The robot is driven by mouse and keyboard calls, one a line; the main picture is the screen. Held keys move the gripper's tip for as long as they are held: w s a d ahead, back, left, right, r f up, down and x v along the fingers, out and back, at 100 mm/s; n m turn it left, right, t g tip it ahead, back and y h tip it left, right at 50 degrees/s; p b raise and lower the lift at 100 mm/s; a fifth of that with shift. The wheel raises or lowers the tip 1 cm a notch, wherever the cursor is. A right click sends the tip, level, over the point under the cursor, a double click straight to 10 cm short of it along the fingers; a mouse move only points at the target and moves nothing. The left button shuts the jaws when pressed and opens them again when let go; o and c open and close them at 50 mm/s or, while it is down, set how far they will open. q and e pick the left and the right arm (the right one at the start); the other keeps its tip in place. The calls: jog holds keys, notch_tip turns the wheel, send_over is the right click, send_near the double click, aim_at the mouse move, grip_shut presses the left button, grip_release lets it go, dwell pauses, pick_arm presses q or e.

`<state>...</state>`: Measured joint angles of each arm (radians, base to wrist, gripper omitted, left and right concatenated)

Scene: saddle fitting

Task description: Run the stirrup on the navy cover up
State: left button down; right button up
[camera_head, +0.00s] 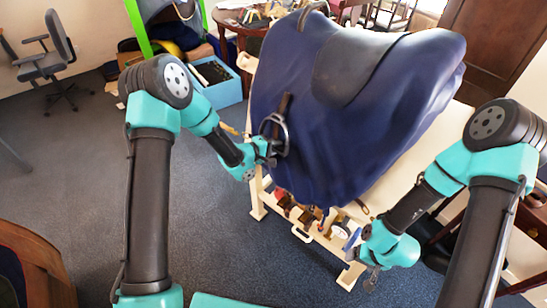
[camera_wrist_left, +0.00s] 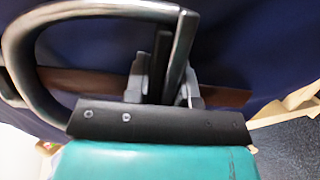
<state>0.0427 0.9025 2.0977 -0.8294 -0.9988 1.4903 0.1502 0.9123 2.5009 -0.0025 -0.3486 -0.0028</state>
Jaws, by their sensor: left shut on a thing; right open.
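The navy cover (camera_head: 345,150) is draped over a saddle shape on a cream stand in the head view, and it fills the background of the left wrist view (camera_wrist_left: 245,40). A metal stirrup (camera_head: 284,127) hangs against its left side from a brown leather strap (camera_head: 284,104). My left gripper (camera_head: 269,150) is shut on the stirrup. In the left wrist view the stirrup's dark curved bar (camera_wrist_left: 22,62) runs in between the fingers (camera_wrist_left: 165,92), with the brown strap (camera_wrist_left: 85,82) behind. My right gripper (camera_head: 371,272) is open and empty, low in front of the stand.
The cream stand (camera_head: 257,200) has a low shelf with several grooming items (camera_head: 305,214) under the cover. A blue box (camera_head: 222,92) sits on the floor behind my left arm. An office chair (camera_head: 45,62) stands far left. The carpet between my arms is clear.

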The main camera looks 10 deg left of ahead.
pick_arm(q)
jog(key=shift+w+r, duration=0.15)
jog(key=shift+r, duration=0.4)
jog(key=c, duration=1)
grip_release()
jog(key=shift+o, duration=0.2)
jog(key=v, duration=1.7)
jog(key=shift+a, duration=0.15)
